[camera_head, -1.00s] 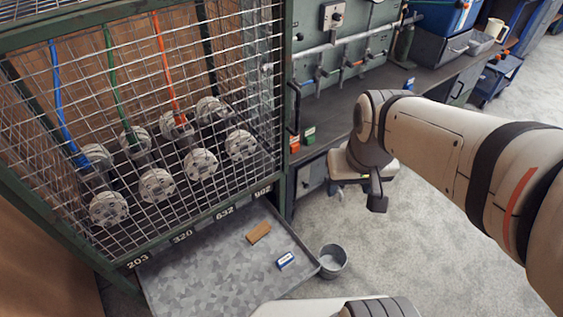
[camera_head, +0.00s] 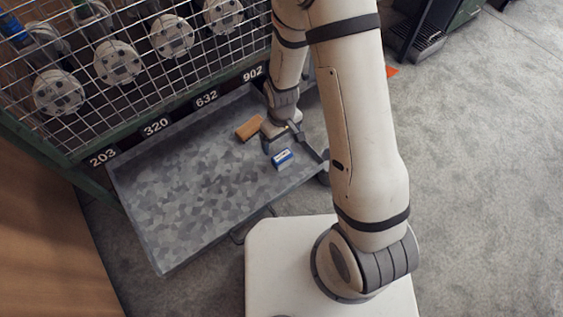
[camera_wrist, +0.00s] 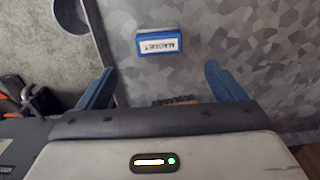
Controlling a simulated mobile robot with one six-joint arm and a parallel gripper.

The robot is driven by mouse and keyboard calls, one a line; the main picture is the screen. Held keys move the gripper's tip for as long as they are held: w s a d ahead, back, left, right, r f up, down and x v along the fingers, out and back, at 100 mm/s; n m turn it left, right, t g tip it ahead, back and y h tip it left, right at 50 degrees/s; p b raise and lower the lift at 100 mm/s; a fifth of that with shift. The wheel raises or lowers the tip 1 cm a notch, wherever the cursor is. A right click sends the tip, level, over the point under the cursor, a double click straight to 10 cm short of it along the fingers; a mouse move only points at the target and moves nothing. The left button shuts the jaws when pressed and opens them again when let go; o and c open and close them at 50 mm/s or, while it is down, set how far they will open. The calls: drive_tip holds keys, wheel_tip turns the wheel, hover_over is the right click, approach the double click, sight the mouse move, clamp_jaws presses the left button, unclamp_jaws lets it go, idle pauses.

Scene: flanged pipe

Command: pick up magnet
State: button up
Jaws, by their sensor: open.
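The magnet is a small blue block (camera_head: 282,159) with a white top, lying on the grey tray (camera_head: 175,215) near its right side. In the wrist view the magnet (camera_wrist: 157,45) shows a white label with its lettering upside down. My gripper (camera_head: 287,138) is low over the tray, just behind the magnet in the head view. In the wrist view my gripper (camera_wrist: 161,86) has its two blue fingers spread wide, with nothing between them. The magnet lies beyond the fingertips in that view, roughly centred between them and not touched.
An orange-brown block (camera_head: 249,128) lies on the tray left of my gripper; its edge shows in the wrist view (camera_wrist: 175,101). A wire cage with several round flanges (camera_head: 118,62) stands behind the tray. The tray has raised rims.

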sight(282, 155)
wheel_tip(282, 155, down, 9)
drive_tip(key=b, duration=0.3)
drive_tip(key=shift+s+d+r, duration=0.1)
drive_tip(key=shift+d, duration=0.05)
drive_tip(key=shift+r, duration=0.1)
drive_tip(key=shift+c, duration=0.6)
drive_tip(key=c, duration=1.2)
